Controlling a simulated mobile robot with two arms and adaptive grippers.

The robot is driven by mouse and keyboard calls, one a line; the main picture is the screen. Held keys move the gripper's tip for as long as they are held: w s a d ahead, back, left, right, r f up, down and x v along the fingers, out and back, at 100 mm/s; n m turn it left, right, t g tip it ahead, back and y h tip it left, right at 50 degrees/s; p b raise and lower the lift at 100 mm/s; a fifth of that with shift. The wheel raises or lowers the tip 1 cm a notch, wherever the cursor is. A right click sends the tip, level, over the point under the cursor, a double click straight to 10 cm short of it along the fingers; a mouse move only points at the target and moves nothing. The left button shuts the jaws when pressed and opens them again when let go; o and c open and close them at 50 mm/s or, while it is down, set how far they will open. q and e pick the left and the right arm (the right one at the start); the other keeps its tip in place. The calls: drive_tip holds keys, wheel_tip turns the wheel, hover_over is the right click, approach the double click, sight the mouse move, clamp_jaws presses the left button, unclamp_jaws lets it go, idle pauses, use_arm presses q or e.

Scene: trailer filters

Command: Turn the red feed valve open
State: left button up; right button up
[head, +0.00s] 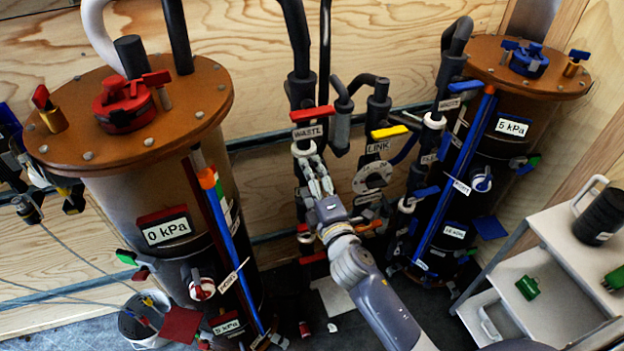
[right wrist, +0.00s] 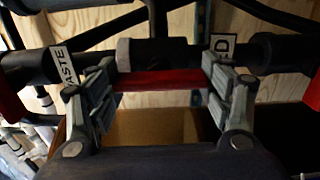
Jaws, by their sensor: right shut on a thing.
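My right gripper (head: 316,176) reaches up to the pipework between the two tanks, below the label "WASTE". In the right wrist view the gripper (right wrist: 160,82) is shut on a red valve handle (right wrist: 160,80), a flat bar lying crosswise between the two fingers. A label with a "D" (right wrist: 222,47) shows just right of it, and the "WASTE" label (right wrist: 66,70) lies to the left. In the head view the gripper hides the held handle. Another red handle (head: 312,113) sits above "WASTE". My left gripper is not in view.
A large tank (head: 150,205) marked "0 kPa" stands left; a tank with a "5 kPa" label (head: 512,127) stands right. A yellow handle (head: 389,132) marked "LINK" is just right of the gripper. A pale shelf cart (head: 560,232) stands at lower right.

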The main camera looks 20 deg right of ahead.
drive_tip(key=o, duration=1.1)
drive_tip(key=shift+c, duration=0.2)
drive_tip(key=s, duration=1.2)
drive_tip(key=shift+d, duration=0.2)
drive_tip(key=shift+f, duration=0.1)
drive_tip(key=s+f+m+g, duration=0.2)
drive_tip(key=s+f+g, duration=0.1)
drive_tip(key=f, duration=0.8)
drive_tip(key=s+f+m+g, duration=0.2)
drive_tip(key=s+f+m, duration=0.1)
drive_tip(key=f, duration=0.9)
drive_tip(key=s+f+m+g, duration=0.2)
drive_tip(key=s+f+g, duration=0.1)
drive_tip(key=f, duration=0.8)
drive_tip(key=s+d+f+m+g, duration=0.2)
drive_tip(key=s+f+m+g, duration=0.1)
drive_tip(key=s+f, duration=0.4)
drive_tip(key=s+d+f+m+g, duration=0.2)
drive_tip(key=s+f, duration=0.5)
drive_tip(key=s, duration=0.6)
drive_tip(key=s+d+f+m+g, duration=0.2)
drive_tip(key=s+f+m+g, duration=0.2)
drive_tip(key=s+f, duration=0.3)
drive_tip(key=s, duration=0.3)
drive_tip(key=shift+s+d+f+h, duration=0.15)
drive_tip(key=shift+f+h, duration=0.05)
drive_tip(key=shift+h, duration=0.1)
